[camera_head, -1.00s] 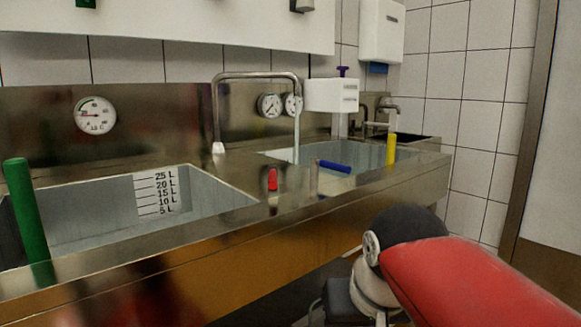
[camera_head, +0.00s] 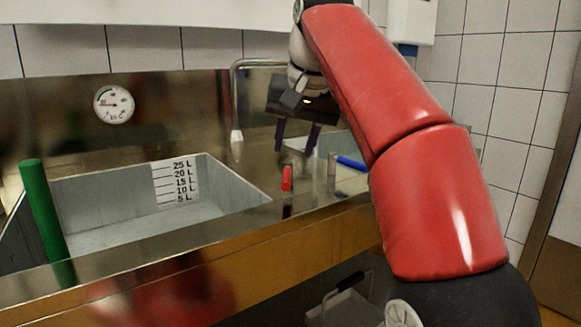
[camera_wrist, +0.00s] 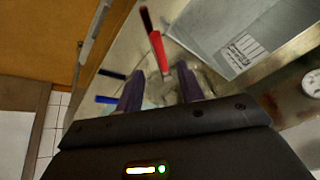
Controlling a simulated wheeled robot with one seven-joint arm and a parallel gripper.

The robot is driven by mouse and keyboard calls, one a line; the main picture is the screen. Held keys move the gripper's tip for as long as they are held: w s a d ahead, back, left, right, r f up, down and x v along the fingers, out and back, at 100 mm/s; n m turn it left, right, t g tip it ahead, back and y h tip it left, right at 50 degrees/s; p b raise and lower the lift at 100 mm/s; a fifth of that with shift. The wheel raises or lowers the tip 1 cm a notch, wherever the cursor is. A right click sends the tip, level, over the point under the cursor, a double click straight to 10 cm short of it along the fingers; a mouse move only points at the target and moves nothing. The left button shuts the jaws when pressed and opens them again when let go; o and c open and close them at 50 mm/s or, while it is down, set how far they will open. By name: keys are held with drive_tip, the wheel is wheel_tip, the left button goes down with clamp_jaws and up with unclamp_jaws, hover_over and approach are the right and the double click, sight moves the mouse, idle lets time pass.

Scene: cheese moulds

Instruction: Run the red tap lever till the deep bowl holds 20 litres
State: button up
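The red tap lever (camera_head: 287,178) stands upright on the steel counter, just right of the deep bowl. It also shows in the wrist view (camera_wrist: 158,50), ahead of and between my fingers. The deep bowl (camera_head: 100,200) is the grey basin at left, with a litre scale (camera_head: 177,180) marked 5 to 25 L on its inner wall. I cannot make out a water line. My gripper (camera_head: 296,138) is open and empty, its purple fingers pointing down above the lever and apart from it. The wrist view shows both fingertips (camera_wrist: 160,85) spread.
A blue lever (camera_head: 351,163) lies right of the red one. A tall green post (camera_head: 45,215) stands at the bowl's left. A bent tap pipe (camera_head: 234,95) rises behind my gripper. A round gauge (camera_head: 114,104) is on the back panel.

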sight(287, 176)
drive_tip(key=x, duration=0.7)
clamp_jaws()
